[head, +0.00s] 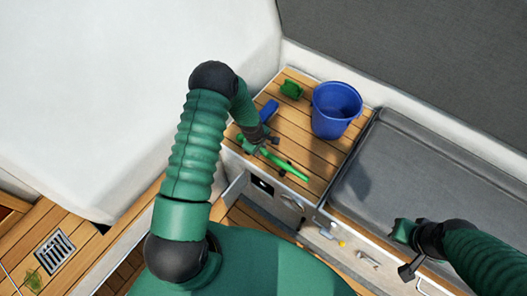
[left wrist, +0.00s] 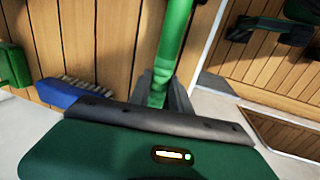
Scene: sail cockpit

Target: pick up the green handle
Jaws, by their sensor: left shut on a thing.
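The green handle (head: 290,168) is a long bright green bar at the front edge of the slatted wooden top. My left gripper (head: 262,143) is shut on it near its left end. In the left wrist view the handle (left wrist: 176,35) runs up the picture from between the dark fingers (left wrist: 163,92). I cannot tell whether the handle touches the wood. The end inside the jaws is hidden. My right gripper (head: 404,250) is at the lower right, apart from the handle, over the edge of the grey seat; its jaw opening is unclear.
A blue brush (head: 268,110) lies just behind my left gripper. A small green object (head: 291,89) and a blue bucket (head: 336,110) stand farther back on the wooden top (head: 312,154). A grey cushion (head: 430,165) lies to the right. A white wall rises at the left.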

